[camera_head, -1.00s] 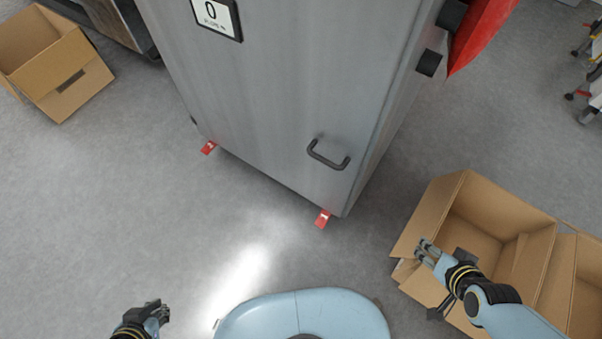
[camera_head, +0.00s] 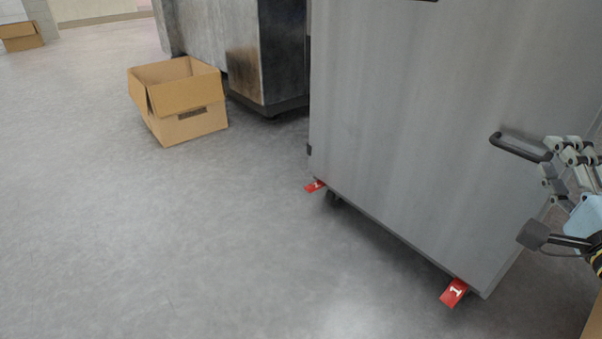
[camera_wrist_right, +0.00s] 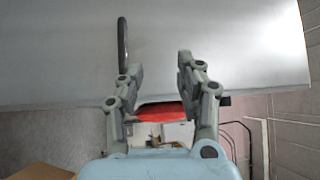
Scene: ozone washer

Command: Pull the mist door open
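The mist door is the flat grey metal front (camera_head: 420,120) of a tall cabinet, and it looks shut. Its dark bar handle (camera_head: 520,147) sits near the door's right edge. My right gripper (camera_head: 566,160) is open, close to the right of the handle in the head view. In the right wrist view the handle (camera_wrist_right: 122,45) stands just beyond the left finger of the right gripper (camera_wrist_right: 157,75), not between the fingers. The grey door panel (camera_wrist_right: 220,60) lies ahead of the fingertips. My left gripper is not in view.
Red floor tabs (camera_head: 454,292) stick out at the cabinet's lower corners. An open cardboard box (camera_head: 180,105) stands at the left near a dark metal machine (camera_head: 265,60). The floor (camera_head: 190,240) in front of the door is clear.

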